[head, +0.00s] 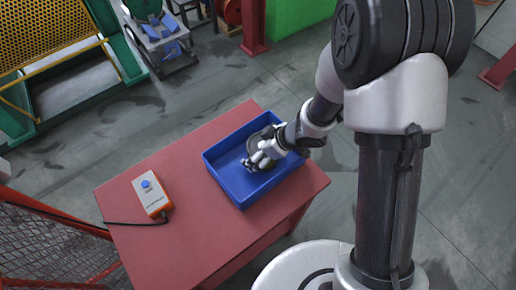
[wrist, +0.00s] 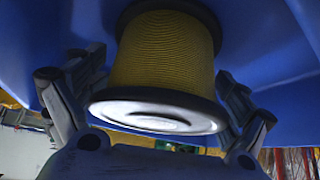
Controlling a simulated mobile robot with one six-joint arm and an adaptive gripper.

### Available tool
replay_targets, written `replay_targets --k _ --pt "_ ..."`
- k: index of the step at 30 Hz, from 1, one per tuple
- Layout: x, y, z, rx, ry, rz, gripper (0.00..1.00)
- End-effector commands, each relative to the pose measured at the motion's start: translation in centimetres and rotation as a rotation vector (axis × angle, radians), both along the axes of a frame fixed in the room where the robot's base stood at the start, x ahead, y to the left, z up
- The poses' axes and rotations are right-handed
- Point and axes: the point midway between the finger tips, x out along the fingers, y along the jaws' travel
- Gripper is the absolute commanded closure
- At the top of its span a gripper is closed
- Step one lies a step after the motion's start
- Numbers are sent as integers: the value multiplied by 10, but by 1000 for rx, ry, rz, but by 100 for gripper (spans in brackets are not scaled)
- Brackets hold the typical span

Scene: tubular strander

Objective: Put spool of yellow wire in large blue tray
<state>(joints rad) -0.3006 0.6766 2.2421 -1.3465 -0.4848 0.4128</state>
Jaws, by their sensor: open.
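The spool of yellow wire (wrist: 163,52) has dark flanges and a pale end face, and fills the middle of the wrist view. The large blue tray (head: 222,180) sits on a red table, and its blue surface (wrist: 270,45) lies behind the spool in the wrist view. My gripper (head: 257,162) is inside the tray's outline in the head view. Its fingers (wrist: 160,75) are spread open on either side of the spool, with visible gaps. The spool appears to be in the tray; in the head view it is mostly hidden by my gripper, and its contact with the floor is hidden.
The red table (head: 190,243) has free room in front of the tray. An orange-and-white control box with a blue button (head: 150,194) lies left of the tray, with a cable running left. A red mesh guard (head: 45,245) stands at lower left.

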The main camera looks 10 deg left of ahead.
Motion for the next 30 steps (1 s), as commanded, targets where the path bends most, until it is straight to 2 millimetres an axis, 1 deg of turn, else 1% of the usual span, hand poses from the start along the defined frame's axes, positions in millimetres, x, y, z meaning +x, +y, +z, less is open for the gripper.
replay_targets --k 11,14,17,24,30 --pt "0 0 0 0 0 0 0" --pt "0 0 4 1 -2 0 0" --pt "-1 -6 14 0 0 -2 0" --pt "-8 -32 60 1 -2 -3 0" --pt "-14 -52 90 1 -1 -2 0"
